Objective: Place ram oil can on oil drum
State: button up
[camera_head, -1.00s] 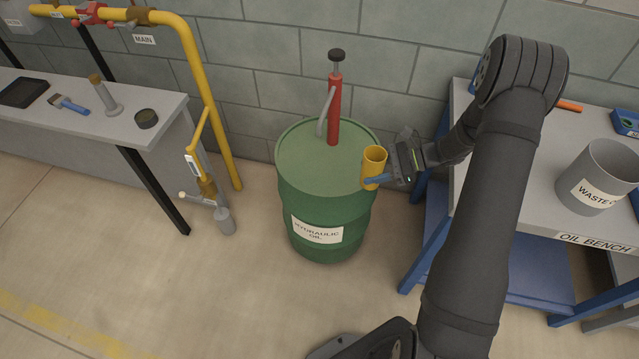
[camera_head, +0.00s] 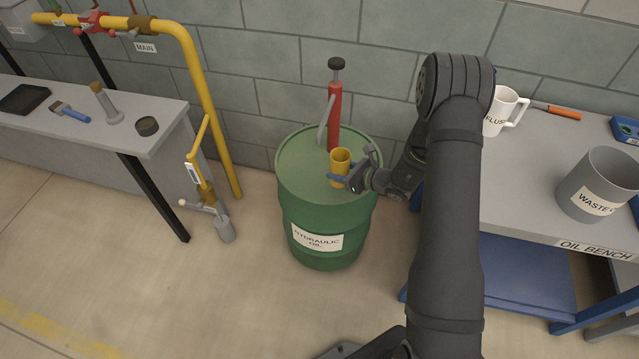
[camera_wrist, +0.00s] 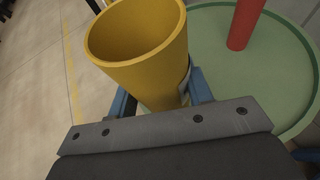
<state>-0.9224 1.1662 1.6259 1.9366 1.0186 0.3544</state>
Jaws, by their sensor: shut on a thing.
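The ram oil can is an open-topped yellow cup (camera_head: 339,165), upright, over the front right part of the lid of the green oil drum (camera_head: 300,165). My gripper (camera_head: 340,178) comes from the right and is shut on the yellow can with its blue fingers. In the wrist view the can (camera_wrist: 145,75) sits between the blue fingers (camera_wrist: 160,95), with the green lid (camera_wrist: 205,45) behind and to its right. The can's base is hidden, so I cannot tell if it touches the lid. The drum is labelled "HYDRAULIC OIL".
A red hand pump (camera_head: 334,115) rises from the drum lid just behind the can. The oil bench (camera_head: 510,180) on the right holds a white mug (camera_head: 497,115) and a grey waste bin (camera_head: 597,180). A yellow pipe (camera_head: 205,100) stands left of the drum.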

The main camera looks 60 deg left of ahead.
aim_at(339, 187)
jog(key=s+a+f, duration=0.4)
jog(key=a, duration=0.1)
jog(key=shift+s, duration=0.25)
jog(key=shift+f, duration=2)
jog(key=shift+f, duration=0.15)
jog(key=o, duration=1)
jog(key=v, duration=1.2)
jog(key=shift+w, duration=0.1)
jog(key=shift+a, duration=0.1)
